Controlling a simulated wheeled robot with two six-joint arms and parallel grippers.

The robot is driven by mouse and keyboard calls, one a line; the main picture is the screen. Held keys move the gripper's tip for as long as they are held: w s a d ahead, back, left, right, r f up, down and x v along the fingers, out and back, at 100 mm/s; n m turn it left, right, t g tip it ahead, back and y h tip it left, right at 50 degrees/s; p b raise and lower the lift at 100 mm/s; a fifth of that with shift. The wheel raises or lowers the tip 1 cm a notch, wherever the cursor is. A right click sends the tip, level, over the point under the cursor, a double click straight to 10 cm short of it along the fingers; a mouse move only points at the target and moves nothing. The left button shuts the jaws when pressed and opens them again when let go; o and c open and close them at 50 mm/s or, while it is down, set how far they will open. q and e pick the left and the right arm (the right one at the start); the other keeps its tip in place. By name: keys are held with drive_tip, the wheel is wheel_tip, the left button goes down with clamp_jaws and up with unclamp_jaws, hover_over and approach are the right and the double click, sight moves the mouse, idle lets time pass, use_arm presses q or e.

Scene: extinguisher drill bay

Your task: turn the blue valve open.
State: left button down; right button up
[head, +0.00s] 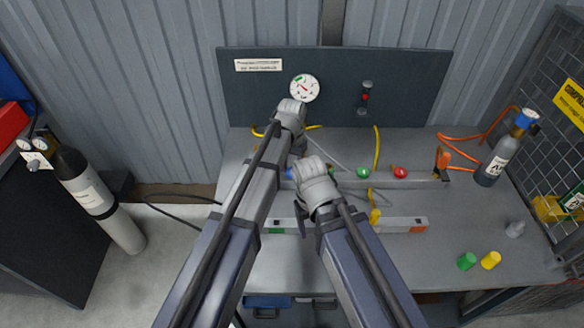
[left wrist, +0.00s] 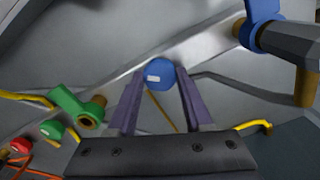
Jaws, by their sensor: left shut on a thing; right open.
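The blue valve (left wrist: 160,78) is a round blue knob with a small white label in the left wrist view. In the head view only a sliver of blue (head: 289,173) shows beside my arms. My left gripper (left wrist: 158,85) has one purple finger on each side of the blue knob and is shut on it. In the head view my left gripper (head: 299,150) is mostly hidden behind its own wrist. My right gripper (head: 304,220) is lower, over the bench, and open; its fingertips are hard to make out.
A green knob (head: 362,173) and a red knob (head: 400,172) sit along the same grey bar. A round gauge (head: 304,88) is on the back panel. A level (head: 405,225) lies on the bench. A gas cylinder (head: 496,155) stands right. The bench's right front holds small green and yellow caps.

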use_arm(q)
drive_tip(key=n, duration=0.4)
drive_tip(key=shift+n, duration=1.8)
drive_tip(key=shift+c, duration=1.5)
unclamp_jaws()
drive_tip(key=shift+r, duration=0.1)
use_arm(e)
drive_tip(key=shift+r, duration=0.15)
use_arm(q)
wheel_tip(320, 180, up, 8)
drive_tip(key=p, duration=0.8)
drive_tip(key=shift+f, duration=0.2)
use_arm(e)
wheel_tip(320, 180, up, 8)
drive_tip(key=shift+f, duration=0.2)
